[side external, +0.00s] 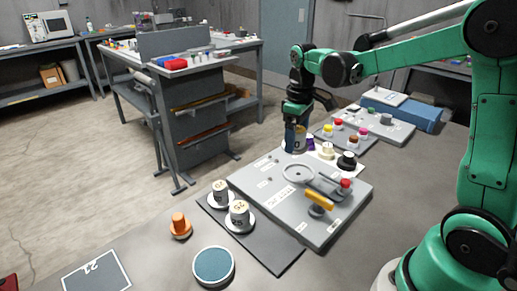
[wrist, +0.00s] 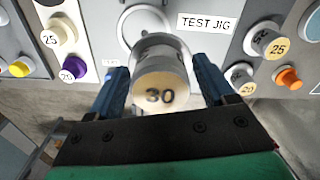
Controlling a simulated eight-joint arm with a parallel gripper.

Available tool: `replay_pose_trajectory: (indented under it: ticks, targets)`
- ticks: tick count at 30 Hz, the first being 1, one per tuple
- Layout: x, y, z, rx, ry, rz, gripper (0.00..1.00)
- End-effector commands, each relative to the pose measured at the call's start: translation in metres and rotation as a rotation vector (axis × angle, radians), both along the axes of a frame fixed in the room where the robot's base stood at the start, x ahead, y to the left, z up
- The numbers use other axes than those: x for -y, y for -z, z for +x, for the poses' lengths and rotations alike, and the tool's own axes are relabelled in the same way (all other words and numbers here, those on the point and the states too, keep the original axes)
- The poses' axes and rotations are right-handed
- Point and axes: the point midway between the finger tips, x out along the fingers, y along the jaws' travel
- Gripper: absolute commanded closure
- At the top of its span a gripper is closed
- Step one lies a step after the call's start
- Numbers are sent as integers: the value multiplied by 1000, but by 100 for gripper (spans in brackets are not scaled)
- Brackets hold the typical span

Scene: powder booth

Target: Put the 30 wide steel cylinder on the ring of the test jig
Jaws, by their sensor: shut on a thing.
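The 30 wide steel cylinder (wrist: 165,80) is between the fingers of my gripper (wrist: 162,78) in the wrist view, its cream top marked 30 facing the camera. In the side external view my gripper (side external: 296,135) is shut on it, beyond the far-left edge of the test jig (side external: 262,186). The ring (side external: 298,173) is a pale circle on the jig's grey plate and looks empty. It also shows in the wrist view (wrist: 128,32), partly hidden behind the cylinder. The cylinder's lower end is hidden, so I cannot tell its height above the surface.
Steel cylinders marked 20 (side external: 220,197) and 25 (side external: 239,213) stand on white discs left of the jig. A yellow-handled clamp (side external: 319,200) and red knob (side external: 345,184) rise from the jig. Purple (side external: 310,144) and black (side external: 347,161) pieces stand behind. An orange piece (side external: 180,226) stands at left.

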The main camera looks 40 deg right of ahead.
Motion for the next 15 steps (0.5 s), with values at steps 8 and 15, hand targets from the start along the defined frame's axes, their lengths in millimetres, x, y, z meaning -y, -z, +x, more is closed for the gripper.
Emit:
replay_pose_trajectory:
  ticks: [8, 15]
  targets:
    - [24, 20, 0, 0, -1, 0, 96]
    - [24, 42, 0, 0, -1, 0, 96]
